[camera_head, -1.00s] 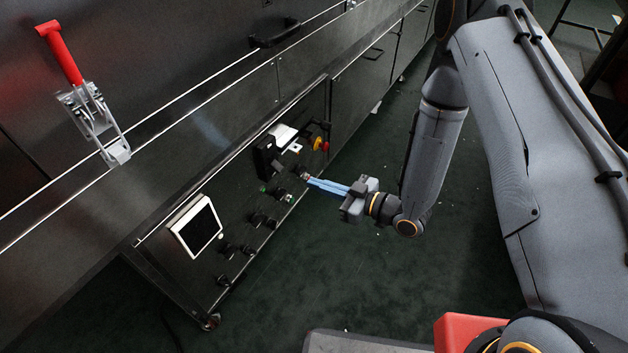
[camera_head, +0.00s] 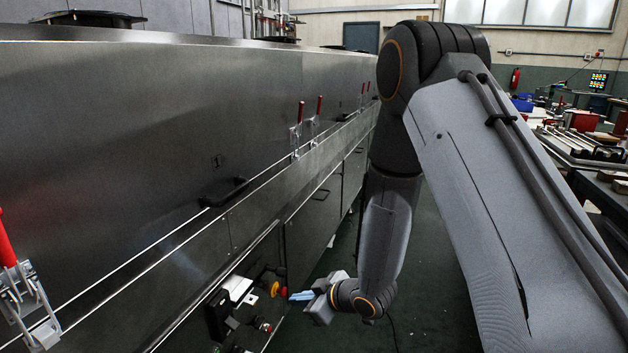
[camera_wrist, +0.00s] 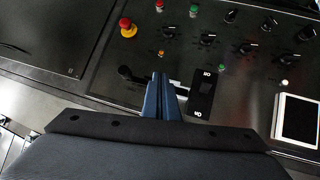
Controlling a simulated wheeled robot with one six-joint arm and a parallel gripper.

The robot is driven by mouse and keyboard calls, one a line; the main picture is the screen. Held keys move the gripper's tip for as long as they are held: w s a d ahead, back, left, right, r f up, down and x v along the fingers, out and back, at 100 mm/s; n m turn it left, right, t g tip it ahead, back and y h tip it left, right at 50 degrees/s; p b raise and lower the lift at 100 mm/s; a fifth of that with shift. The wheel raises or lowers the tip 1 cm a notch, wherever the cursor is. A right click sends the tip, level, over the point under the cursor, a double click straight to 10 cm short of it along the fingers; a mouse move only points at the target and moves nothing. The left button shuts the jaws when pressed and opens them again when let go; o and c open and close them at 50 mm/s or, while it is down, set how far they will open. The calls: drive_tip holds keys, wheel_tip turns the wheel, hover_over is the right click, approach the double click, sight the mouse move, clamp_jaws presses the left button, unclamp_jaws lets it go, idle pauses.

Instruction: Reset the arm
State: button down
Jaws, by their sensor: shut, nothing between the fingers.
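My gripper (camera_head: 301,296) is at the end of my arm, low beside the dryer's control panel (camera_head: 246,318). Its blue fingers are closed together with nothing between them. In the wrist view the gripper (camera_wrist: 163,78) points at the control panel (camera_wrist: 240,75), with its tips in front of a black lever handle (camera_wrist: 128,73) and the black switch plate (camera_wrist: 203,94). I cannot tell the exact gap between the tips and the panel.
The panel carries a red emergency button (camera_wrist: 127,27), several knobs and a white-framed screen (camera_wrist: 298,120). The steel dryer (camera_head: 160,130) runs along the left, with red-handled clamps (camera_head: 297,130). Workbenches (camera_head: 590,150) stand at right. Dark green floor (camera_head: 420,310) is open beside the dryer.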

drive_tip(key=s+d+r+m+g+h, duration=0.1)
drive_tip(key=s+d+r+m+h, duration=0.15)
drive_tip(key=d+r, duration=0.3)
drive_tip(key=s+d+r+m+h, duration=0.2)
drive_tip(key=d+r+h, duration=0.25)
drive_tip(key=r, duration=0.25)
drive_tip(key=s+d+r+m+g, duration=0.15)
drive_tip(key=s+r, duration=0.25)
drive_tip(key=s, duration=0.4)
drive_tip(key=s+d+r+m+g, duration=0.1)
drive_tip(key=s+r+m+g, duration=0.15)
drive_tip(key=s, duration=0.55)
drive_tip(key=s+d+r+m+g, duration=0.15)
drive_tip(key=s+r, duration=0.25)
drive_tip(key=s, duration=0.5)
drive_tip(key=d+r+m+h+p, duration=0.1)
drive_tip(key=d+r+p, duration=0.8)
drive_tip(key=p, duration=1)
wheel_tip(320, 180, up, 2)
drive_tip(key=shift+w+r+m+p, duration=0.1)
drive_tip(key=shift+w+m+p, duration=0.3)
drive_tip(key=shift+m, duration=0.3)
drive_tip(key=shift+d+g, duration=0.1)
drive_tip(key=shift+g, duration=0.15)
